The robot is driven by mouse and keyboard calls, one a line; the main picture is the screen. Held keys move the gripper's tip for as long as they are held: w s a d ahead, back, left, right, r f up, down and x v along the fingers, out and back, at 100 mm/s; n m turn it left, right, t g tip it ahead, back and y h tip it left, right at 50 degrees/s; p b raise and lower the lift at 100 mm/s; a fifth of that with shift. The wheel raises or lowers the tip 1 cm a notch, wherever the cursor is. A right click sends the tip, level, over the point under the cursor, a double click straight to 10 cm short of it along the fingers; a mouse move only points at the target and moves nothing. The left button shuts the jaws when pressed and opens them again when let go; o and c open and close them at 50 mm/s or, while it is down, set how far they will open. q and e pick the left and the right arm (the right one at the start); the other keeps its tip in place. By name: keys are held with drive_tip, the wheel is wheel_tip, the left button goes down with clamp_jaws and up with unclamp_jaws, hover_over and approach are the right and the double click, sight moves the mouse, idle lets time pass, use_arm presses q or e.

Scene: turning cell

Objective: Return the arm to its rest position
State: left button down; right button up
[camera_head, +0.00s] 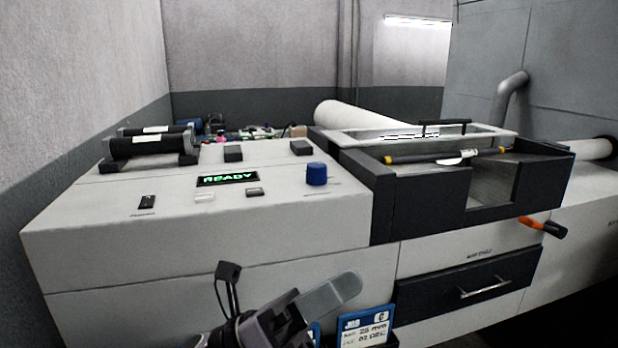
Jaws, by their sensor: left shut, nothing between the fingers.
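My left gripper (300,310) is low in the middle of the head view, in front of the light grey machine's front face (200,293). It is grey and black, with a flat grey finger pointing up to the right. It is shut and holds nothing. My right gripper is not in view.
The machine top carries a green READY display (228,179), a blue knob (316,174) and black rollers (150,142). A dark drawer (470,287) and an orange-tipped handle (541,227) are at right. Blue job cards (364,328) stand close right of the gripper.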

use_arm(q)
drive_tip(key=w+a+f+n+t+y, duration=0.1)
drive_tip(key=a+f+n+t+y, duration=0.35)
drive_tip(key=f+n, duration=0.4)
drive_tip(key=w+a+f+n+t+y, duration=0.2)
drive_tip(key=a+f+n+t+y, duration=0.3)
drive_tip(key=n, duration=0.7)
drive_tip(key=w+a+f+n+t+y, duration=0.1)
drive_tip(key=a+f+n+t+y, duration=0.2)
drive_tip(key=f+n+t+y, duration=0.55)
drive_tip(key=s+a+f+n+g+y, duration=0.2)
drive_tip(key=s+a+f+n+g, duration=0.3)
drive_tip(key=s+f+n, duration=0.2)
drive_tip(key=s+a+f+n+g+y, duration=0.2)
drive_tip(key=s+a+f+n+g, duration=0.3)
drive_tip(key=f, duration=0.7)
drive_tip(key=s+a+n, duration=0.1)
drive_tip(key=s+n, duration=0.1)
drive_tip(key=s, duration=0.1)
drive_tip(key=shift+s+n, duration=0.4)
drive_tip(key=shift+w+d, duration=0.1)
